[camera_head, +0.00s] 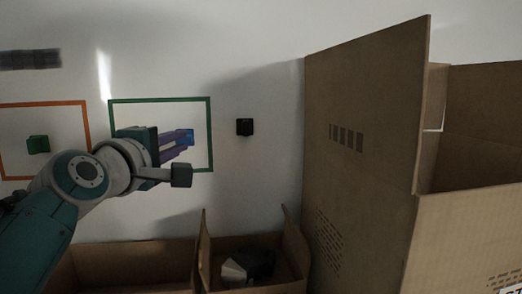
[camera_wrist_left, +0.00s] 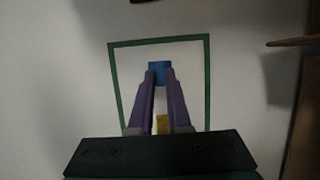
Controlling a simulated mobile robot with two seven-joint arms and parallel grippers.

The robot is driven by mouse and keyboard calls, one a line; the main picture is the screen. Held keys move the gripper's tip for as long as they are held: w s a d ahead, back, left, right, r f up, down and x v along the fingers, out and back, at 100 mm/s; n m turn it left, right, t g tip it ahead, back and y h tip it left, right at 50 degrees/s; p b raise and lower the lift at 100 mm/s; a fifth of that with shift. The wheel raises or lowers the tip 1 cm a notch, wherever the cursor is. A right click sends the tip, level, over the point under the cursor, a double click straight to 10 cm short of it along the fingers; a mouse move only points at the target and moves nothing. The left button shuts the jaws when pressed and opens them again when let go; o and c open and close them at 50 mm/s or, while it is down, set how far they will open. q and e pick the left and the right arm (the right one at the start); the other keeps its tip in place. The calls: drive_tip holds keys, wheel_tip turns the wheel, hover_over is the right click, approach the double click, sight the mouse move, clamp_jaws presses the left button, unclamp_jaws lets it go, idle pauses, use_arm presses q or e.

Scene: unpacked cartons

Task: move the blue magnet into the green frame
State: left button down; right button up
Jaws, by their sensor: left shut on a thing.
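The blue magnet (camera_head: 188,135) is between the fingertips of my left gripper (camera_head: 186,141), which is shut on it. In the left wrist view the blue magnet (camera_wrist_left: 159,72) shows at the ends of the purple fingers (camera_wrist_left: 160,82). The green frame (camera_head: 211,120) is on the pale wall, and the magnet appears inside its outline in both views. Whether the magnet touches the wall I cannot tell. The green frame (camera_wrist_left: 208,80) surrounds the fingertips in the wrist view. My arm hides its lower left part in the head view. My right gripper is not in view.
An orange frame (camera_head: 88,125) with a green magnet (camera_head: 38,144) is to the left. A black magnet (camera_head: 244,127) is on the wall right of the green frame. A tall carton (camera_head: 365,130) stands at right, and open cartons (camera_head: 130,262) stand below. A yellow thing (camera_wrist_left: 162,124) shows between my fingers.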

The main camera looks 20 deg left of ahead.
use_arm(q)
drive_tip(key=shift+w+a, duration=0.1)
idle(0.3)
drive_tip(key=c, duration=0.8)
unclamp_jaws()
drive_tip(key=shift+o, duration=0.4)
drive_tip(key=o, duration=0.5)
drive_tip(key=shift+r, duration=0.1)
